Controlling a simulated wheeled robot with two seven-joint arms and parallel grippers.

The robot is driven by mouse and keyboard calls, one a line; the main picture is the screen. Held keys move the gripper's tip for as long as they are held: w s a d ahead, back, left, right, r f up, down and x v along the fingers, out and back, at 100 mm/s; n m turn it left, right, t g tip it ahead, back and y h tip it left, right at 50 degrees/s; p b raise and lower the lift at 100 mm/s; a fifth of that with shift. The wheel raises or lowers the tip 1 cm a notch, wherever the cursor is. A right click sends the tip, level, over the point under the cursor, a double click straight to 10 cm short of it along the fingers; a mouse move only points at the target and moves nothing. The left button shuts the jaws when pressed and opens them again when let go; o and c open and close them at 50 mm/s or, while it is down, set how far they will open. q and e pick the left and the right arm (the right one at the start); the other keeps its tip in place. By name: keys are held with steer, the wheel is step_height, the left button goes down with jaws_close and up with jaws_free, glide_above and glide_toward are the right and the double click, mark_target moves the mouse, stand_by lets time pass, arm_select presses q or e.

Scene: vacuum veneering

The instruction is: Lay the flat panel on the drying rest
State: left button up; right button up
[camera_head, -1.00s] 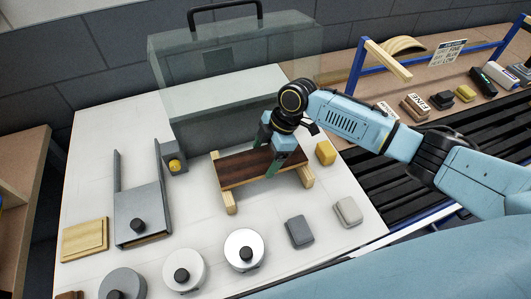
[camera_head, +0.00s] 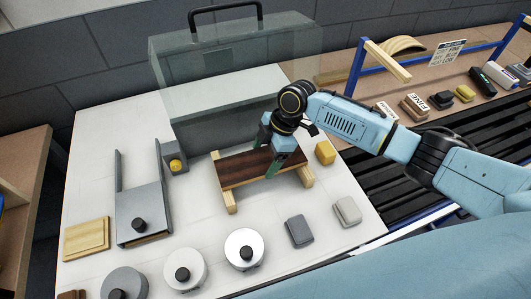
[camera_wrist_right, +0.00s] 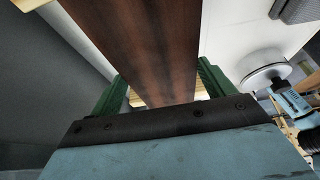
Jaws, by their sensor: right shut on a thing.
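The flat panel (camera_head: 240,169) is dark brown wood with a striped grain. It lies across the two pale wooden bars of the drying rest (camera_head: 229,201) on the white table. My right gripper (camera_head: 275,164) comes down over the panel's right part and is shut on it. In the right wrist view the panel (camera_wrist_right: 145,45) runs between the two green fingers (camera_wrist_right: 162,90), with a bit of pale wood showing beneath. My left gripper is not in view.
A clear box with a black handle (camera_head: 225,8) stands behind the rest. A grey metal press (camera_head: 140,205), a light wood block (camera_head: 87,238) and several round weights (camera_head: 244,248) are to the left and front. Grey blocks (camera_head: 299,231) and a yellow block (camera_head: 325,152) lie right.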

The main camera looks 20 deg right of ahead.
mark_target(265, 159)
steer(key=o, duration=1)
step_height(265, 159, up, 10)
